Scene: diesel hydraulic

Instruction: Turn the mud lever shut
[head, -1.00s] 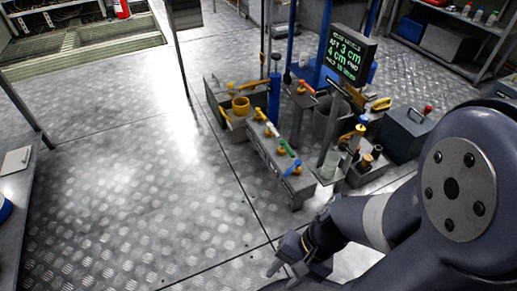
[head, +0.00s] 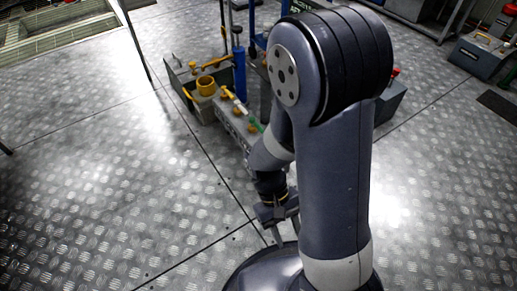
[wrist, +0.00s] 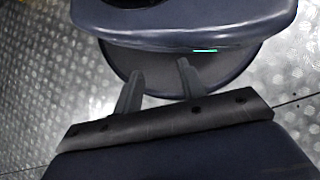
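A grey valve block (head: 232,122) stands on the floor in the head view, with coloured levers on top. A yellow lever (head: 229,94) and part of a green one (head: 257,125) show; no label is readable, so I cannot tell which is the mud lever. My arm hides the block's near end. My gripper (head: 283,237) hangs in front of the block, low in the head view and apart from it. In the wrist view, my gripper's two fingers (wrist: 160,70) stand apart with nothing between them, facing my own base.
A grey bin (head: 182,77) with a yellow cup (head: 206,86) stands behind the block, beside a blue post (head: 239,72). A grey toolbox (head: 478,55) sits at the far right. The metal floor (head: 90,190) on the left is clear.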

